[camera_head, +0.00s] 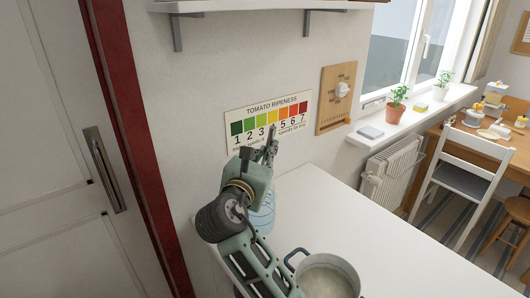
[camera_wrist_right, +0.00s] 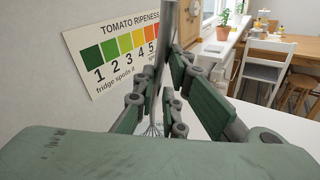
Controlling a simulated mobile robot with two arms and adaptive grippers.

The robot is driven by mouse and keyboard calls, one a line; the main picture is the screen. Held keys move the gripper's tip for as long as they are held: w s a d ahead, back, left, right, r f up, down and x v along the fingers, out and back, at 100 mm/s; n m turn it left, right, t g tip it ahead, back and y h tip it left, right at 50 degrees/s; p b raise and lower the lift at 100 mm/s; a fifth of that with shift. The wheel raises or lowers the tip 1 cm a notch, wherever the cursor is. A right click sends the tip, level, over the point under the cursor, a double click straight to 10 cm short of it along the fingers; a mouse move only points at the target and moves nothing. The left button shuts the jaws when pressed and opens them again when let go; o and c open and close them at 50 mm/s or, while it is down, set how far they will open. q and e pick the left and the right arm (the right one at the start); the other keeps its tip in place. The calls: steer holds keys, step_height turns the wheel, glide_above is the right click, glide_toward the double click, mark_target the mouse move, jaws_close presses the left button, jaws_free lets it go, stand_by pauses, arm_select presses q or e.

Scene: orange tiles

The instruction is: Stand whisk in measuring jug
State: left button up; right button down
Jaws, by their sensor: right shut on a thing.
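My right gripper (camera_head: 268,152) is raised above the white worktop, in front of the ripeness poster. In the right wrist view, its fingers (camera_wrist_right: 164,80) are closed around the thin grey handle of the whisk (camera_wrist_right: 169,35). The whisk hangs roughly upright, slightly tilted, with its wire end pointing down below the fingers. In the head view, a bluish see-through vessel with markings, which looks like the measuring jug (camera_head: 263,218), stands on the worktop below the gripper. My arm partly hides it. I cannot tell whether the wires are inside it. My left gripper is not in view.
A pot (camera_head: 327,277) with pale contents stands on the worktop (camera_head: 310,205) to the right of my arm. The worktop's right part is clear. The tomato ripeness poster (camera_head: 268,120) hangs on the wall behind the gripper. A shelf (camera_head: 260,6) is higher up.

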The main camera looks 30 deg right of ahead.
step_height(320, 180, down, 6)
steer(key=b, duration=0.2)
steer(key=shift+f, duration=0.2)
stand_by(0.7)
stand_by(0.4)
steer(key=c, duration=1.7)
jaws_free()
steer(key=shift+c, duration=0.2)
steer(key=shift+a, duration=0.1)
steer(key=v, duration=1.2)
steer(key=shift+f, duration=0.15)
